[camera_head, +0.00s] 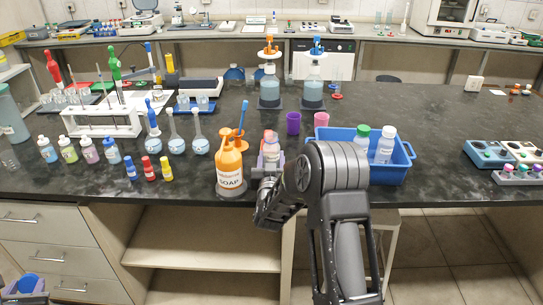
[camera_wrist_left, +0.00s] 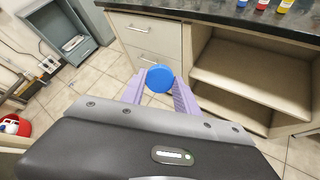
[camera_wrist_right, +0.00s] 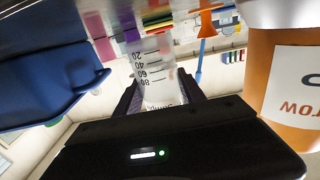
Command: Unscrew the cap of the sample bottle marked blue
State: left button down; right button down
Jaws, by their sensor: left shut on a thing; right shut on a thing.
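A round blue cap (camera_wrist_left: 160,78) is between the purple fingertips of my left gripper (camera_head: 27,283), which is shut on it. This gripper is low at the bottom left of the head view, in front of the drawers and away from the bench top. My right gripper (camera_wrist_right: 162,92) is shut around a clear graduated sample bottle (camera_wrist_right: 157,70) with a partly hidden label. In the head view the bottle (camera_head: 270,146) is upright near the bench's front edge, beside the orange soap bottle (camera_head: 230,168). I see no blue cap on it. Its base is hidden.
A blue tray (camera_head: 402,172) with a green-capped and a white-capped bottle stands close right of my right gripper. Purple (camera_head: 293,123) and pink (camera_head: 321,120) cups stand behind. Flasks, small bottles and a white rack (camera_head: 100,128) fill the left bench.

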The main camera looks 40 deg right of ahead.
jog(key=shift+f+b, duration=0.55)
jog(key=shift+f, duration=0.35)
jog(key=shift+f+b, duration=0.2)
jog(key=shift+b, duration=0.35)
jog(key=c, duration=0.6)
grip_release()
jog(key=shift+s, duration=0.1)
jog(key=b+v, duration=0.2)
jog(key=v, duration=1)
jog(key=shift+a, duration=0.1)
